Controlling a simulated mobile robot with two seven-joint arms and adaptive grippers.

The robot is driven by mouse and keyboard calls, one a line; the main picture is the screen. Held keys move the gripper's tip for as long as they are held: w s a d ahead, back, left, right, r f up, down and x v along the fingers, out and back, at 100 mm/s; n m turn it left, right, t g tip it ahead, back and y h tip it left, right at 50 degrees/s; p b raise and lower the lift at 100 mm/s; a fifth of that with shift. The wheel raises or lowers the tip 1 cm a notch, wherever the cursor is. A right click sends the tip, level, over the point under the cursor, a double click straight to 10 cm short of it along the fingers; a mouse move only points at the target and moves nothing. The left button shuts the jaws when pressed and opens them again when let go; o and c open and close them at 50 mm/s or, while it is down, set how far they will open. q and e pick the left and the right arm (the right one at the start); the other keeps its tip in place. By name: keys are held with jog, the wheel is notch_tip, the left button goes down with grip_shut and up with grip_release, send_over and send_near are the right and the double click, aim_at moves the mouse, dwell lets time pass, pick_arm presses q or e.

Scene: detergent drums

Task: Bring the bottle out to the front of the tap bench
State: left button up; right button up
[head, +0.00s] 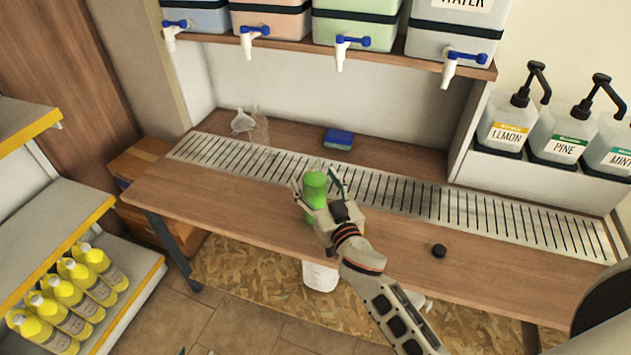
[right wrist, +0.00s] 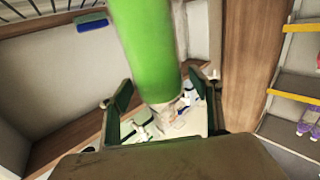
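The green bottle (head: 315,187) stands at the front edge of the slotted drain strip on the wooden tap bench (head: 230,208), near its middle. My right gripper (head: 318,186) reaches in from the front with its fingers spread, one on each side of the bottle. In the right wrist view the bottle (right wrist: 147,45) fills the upper middle, and the two dark fingers (right wrist: 165,103) stand apart. A gap shows between the bottle and the right-hand finger. The bottle's lower part is partly hidden by the gripper in the head view. My left gripper is not in view.
A blue sponge-like block (head: 339,138) and a clear funnel (head: 242,121) lie behind. A black cap-like piece (head: 439,250) sits on the bench to the right. Drums with taps (head: 355,25) overhang the back. Pump bottles (head: 508,125) stand right; a yellow-edged shelf (head: 60,245) stands left.

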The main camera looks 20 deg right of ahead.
jog(key=shift+f, duration=0.15)
jog(key=shift+s, duration=0.5)
jog(key=s+d, duration=0.1)
jog(key=s, duration=1)
jog(key=shift+d, duration=0.15)
jog(key=shift+s, duration=0.1)
